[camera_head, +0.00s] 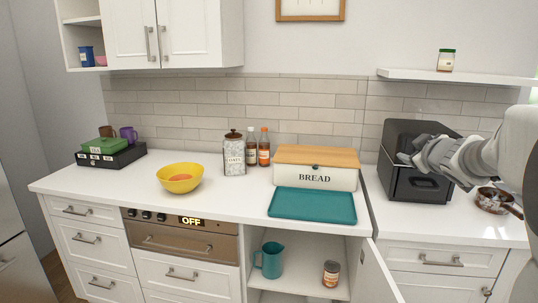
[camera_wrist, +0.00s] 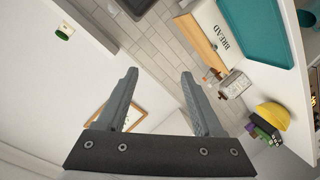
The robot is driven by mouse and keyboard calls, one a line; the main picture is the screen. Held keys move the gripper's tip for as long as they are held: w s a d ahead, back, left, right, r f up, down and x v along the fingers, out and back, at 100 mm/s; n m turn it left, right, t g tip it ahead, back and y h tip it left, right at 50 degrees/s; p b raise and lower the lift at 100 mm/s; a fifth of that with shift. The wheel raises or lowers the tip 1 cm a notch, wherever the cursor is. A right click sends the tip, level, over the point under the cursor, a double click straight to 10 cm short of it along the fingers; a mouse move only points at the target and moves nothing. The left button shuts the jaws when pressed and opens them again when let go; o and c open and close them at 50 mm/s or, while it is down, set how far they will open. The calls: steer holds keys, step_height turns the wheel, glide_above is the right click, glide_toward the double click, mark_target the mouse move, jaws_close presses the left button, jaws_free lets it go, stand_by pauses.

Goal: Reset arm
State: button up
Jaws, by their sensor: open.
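My gripper (camera_head: 418,154) is raised at the right of the head view, in front of the black appliance (camera_head: 395,163) on the right counter. Whether the two touch cannot be told. In the wrist view the two fingers of my gripper (camera_wrist: 158,80) stand wide apart with nothing between them. Behind the fingers the wrist view shows the wall and a picture frame. My arm comes in from the right edge of the head view.
The counter (camera_head: 225,205) holds a yellow bowl (camera_head: 179,184), a canister (camera_head: 235,158), two bottles, a bread box (camera_head: 315,180) and a teal tray (camera_head: 312,216). A cabinet door (camera_head: 374,275) stands open below. A pan (camera_head: 492,198) is at the right. A shelf (camera_head: 465,77) is above.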

steer(key=s+a+f+m+g, duration=0.2)
steer(key=s+a, duration=0.5)
steer(key=s, duration=0.4)
steer(key=s+a+f+m+g+y+p, duration=0.1)
steer(key=s+a+f+m+g, duration=0.1)
steer(key=s+a+f+g, duration=0.2)
steer(key=s+a+f+m+g+y, duration=0.1)
steer(key=s+a+f, duration=0.4)
steer(key=s, duration=1.5)
steer(key=a+m+g, duration=0.1)
steer(key=a+g, duration=0.1)
steer(key=a, duration=0.3)
steer(key=shift+a+f+m+g+p, duration=0.15)
steer(key=shift+f+m+g+p, duration=0.15)
steer(key=shift+s, duration=0.1)
steer(key=c, duration=0.3)
